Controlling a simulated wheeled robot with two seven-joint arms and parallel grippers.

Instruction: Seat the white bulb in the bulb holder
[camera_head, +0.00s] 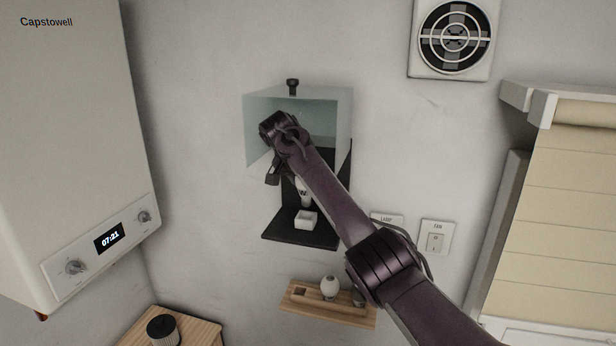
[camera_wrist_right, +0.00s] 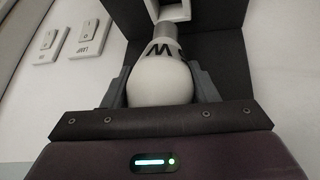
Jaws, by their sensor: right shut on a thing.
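The white bulb (camera_wrist_right: 160,80) carries a dark W, and my right gripper (camera_wrist_right: 162,86) is shut on its globe, one finger on each side. In the head view the bulb (camera_head: 303,191) hangs below my right wrist, largely hidden by the arm. The bulb holder (camera_head: 306,219) is a white square socket on a black bracket, just below the bulb. In the right wrist view the bulb's metal base points at the holder (camera_wrist_right: 174,10); I cannot tell whether they touch. My left gripper is out of view.
A clear cover (camera_head: 342,112) with a dark knob surrounds the wrist above the bracket (camera_head: 300,238). A wooden shelf (camera_head: 322,309) below holds another pale bulb (camera_head: 329,286) and a darker one. Wall switches (camera_head: 435,238) are on the right; a boiler (camera_head: 75,150) is on the left.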

